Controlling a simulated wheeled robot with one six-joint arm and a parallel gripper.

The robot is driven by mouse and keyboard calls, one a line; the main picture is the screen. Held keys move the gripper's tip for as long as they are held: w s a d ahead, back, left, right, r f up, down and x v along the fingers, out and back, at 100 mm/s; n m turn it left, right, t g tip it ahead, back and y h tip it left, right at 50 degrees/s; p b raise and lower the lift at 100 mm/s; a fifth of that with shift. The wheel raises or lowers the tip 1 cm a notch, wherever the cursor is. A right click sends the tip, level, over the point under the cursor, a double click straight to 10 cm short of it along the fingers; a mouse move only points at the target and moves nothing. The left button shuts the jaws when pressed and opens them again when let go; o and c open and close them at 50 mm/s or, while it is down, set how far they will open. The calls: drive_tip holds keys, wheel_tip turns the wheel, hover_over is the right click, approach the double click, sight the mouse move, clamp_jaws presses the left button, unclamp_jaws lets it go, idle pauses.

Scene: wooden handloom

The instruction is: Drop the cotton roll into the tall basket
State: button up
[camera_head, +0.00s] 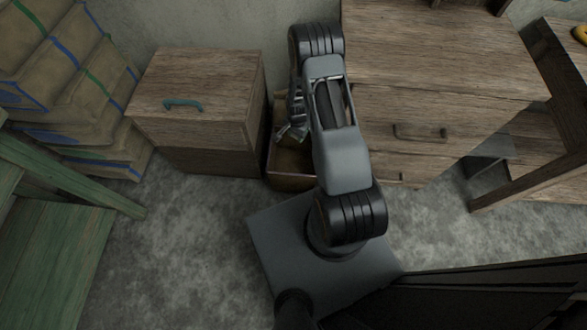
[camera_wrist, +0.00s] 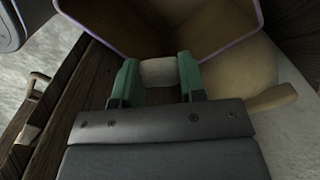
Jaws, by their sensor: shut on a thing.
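My gripper (camera_wrist: 158,80) has green fingers and is shut on the whitish cotton roll (camera_wrist: 158,72) in the wrist view. Beyond the roll is a wide tan container with a pale purple rim (camera_wrist: 92,46), probably the tall basket. The roll appears at its near edge; I cannot tell whether it is over the opening. In the head view, my gripper (camera_head: 290,131) hangs low over an open brown container (camera_head: 290,180) between two wooden cabinets. The roll cannot be made out there, and my arm covers part of the container.
A wooden chest with a teal handle (camera_head: 200,85) stands close on the left, a drawer cabinet (camera_head: 430,105) on the right. Stacked tan bundles (camera_head: 60,65) and a green wooden frame (camera_head: 60,250) are further left. Grey floor (camera_head: 180,240) lies clear in front of the chest.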

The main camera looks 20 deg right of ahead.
wheel_tip(320, 180, down, 10)
drive_tip(key=m+b, duration=0.1)
drive_tip(key=b, duration=0.4)
drive_tip(key=shift+s+d, duration=0.15)
drive_tip(key=shift+d, duration=0.15)
drive_tip(key=shift+r, duration=0.1)
drive_tip(key=o, duration=1)
drive_tip(key=shift+c, duration=0.2)
drive_tip(key=shift+r, duration=0.1)
wheel_tip(320, 180, up, 14)
drive_tip(key=p, duration=0.4)
drive_tip(key=shift+f+p, duration=0.2)
drive_tip(key=shift+p, duration=0.15)
